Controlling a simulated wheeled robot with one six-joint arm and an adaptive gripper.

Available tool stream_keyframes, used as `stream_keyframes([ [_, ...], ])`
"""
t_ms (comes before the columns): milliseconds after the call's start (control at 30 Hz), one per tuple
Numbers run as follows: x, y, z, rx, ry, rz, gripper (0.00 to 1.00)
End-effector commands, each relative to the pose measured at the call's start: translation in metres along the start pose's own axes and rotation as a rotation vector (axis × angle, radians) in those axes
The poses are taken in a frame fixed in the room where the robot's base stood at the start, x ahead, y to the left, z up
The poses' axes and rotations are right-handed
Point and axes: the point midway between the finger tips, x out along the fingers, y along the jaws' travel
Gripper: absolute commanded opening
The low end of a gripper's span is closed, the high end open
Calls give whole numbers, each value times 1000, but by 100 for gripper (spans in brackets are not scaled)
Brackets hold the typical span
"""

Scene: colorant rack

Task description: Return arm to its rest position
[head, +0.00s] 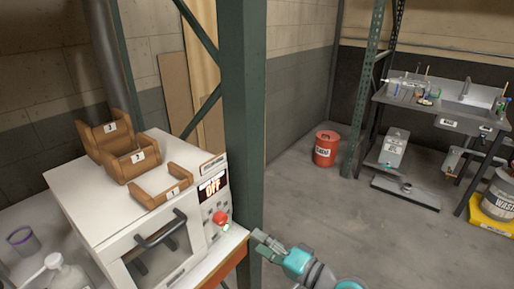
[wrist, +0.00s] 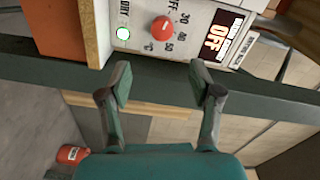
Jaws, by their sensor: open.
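My gripper (head: 262,244) is at the bottom middle of the head view, beside the right front corner of a white oven-like machine (head: 105,212). In the wrist view my gripper (wrist: 161,85) has its two fingers apart with nothing between them. The fingertips point towards the machine's control panel (wrist: 185,25), which has a red knob (wrist: 163,28), a lit green button and a display reading OFF. The green steel post (head: 243,120) stands just behind my gripper in the head view. Part of my arm runs off the bottom edge.
Numbered brown holders (head: 128,152) sit on the machine. Glassware (head: 66,272) stands at the lower left. A red bin (head: 326,148) is on the floor, and a sink bench (head: 440,104) stands at the right. The middle floor is clear.

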Motion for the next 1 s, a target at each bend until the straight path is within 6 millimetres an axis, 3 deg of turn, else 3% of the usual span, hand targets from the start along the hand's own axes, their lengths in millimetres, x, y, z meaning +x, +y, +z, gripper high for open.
stream_keyframes([
  [167,-18,36,13,-11,75,60,64],
  [267,-39,66,26,-36,149,121,64],
  [400,-74,104,46,-90,247,217,64],
  [600,-131,144,79,-193,361,357,64],
  [800,-192,164,114,-326,441,497,64],
  [1000,-252,166,150,-483,486,628,64],
])
